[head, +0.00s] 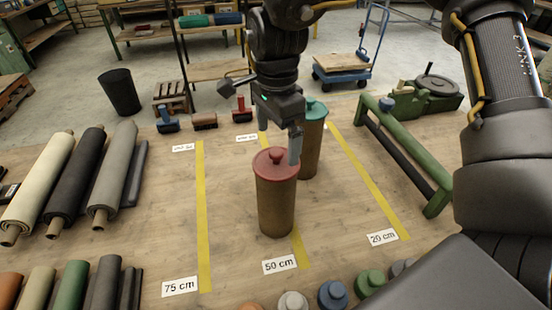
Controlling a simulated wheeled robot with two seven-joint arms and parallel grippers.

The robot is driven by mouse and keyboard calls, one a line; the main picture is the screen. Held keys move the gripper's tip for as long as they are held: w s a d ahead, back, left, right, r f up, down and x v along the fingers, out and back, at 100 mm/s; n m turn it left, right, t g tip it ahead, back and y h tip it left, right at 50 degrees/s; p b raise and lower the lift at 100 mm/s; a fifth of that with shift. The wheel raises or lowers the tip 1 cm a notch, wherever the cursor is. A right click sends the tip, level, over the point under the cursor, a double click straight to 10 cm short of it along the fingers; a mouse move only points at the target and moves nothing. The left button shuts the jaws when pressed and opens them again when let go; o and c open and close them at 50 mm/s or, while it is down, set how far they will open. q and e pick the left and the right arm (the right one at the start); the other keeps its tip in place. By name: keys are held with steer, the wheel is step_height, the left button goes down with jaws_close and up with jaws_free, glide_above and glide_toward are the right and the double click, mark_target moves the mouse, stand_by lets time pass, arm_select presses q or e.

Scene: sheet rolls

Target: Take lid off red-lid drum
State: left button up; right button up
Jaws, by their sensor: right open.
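The red-lid drum (276,205) is a brown cylinder standing upright on the wooden table, on the yellow line by the 50 cm label. Its red lid (266,168) sits on top, with a round knob (277,154) in the middle. My right gripper (291,150) is open above the lid, pointing down. I cannot tell whether the finger touches the lid. My left gripper is not in view.
A teal-lid drum (311,147) stands close behind and to the right. A green rail stand (410,160) is on the right. Sheet rolls (75,175) lie at left, and several knobbed round pieces (333,294) line the front edge. Table left of the drum is clear.

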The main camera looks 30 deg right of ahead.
mark_target(275, 152)
step_height(275, 152, down, 5)
steer(key=shift+a+f+p, duration=0.1)
steer(key=shift+a+p, duration=0.05)
steer(key=shift+p, duration=0.45)
steer(key=c, duration=0.6)
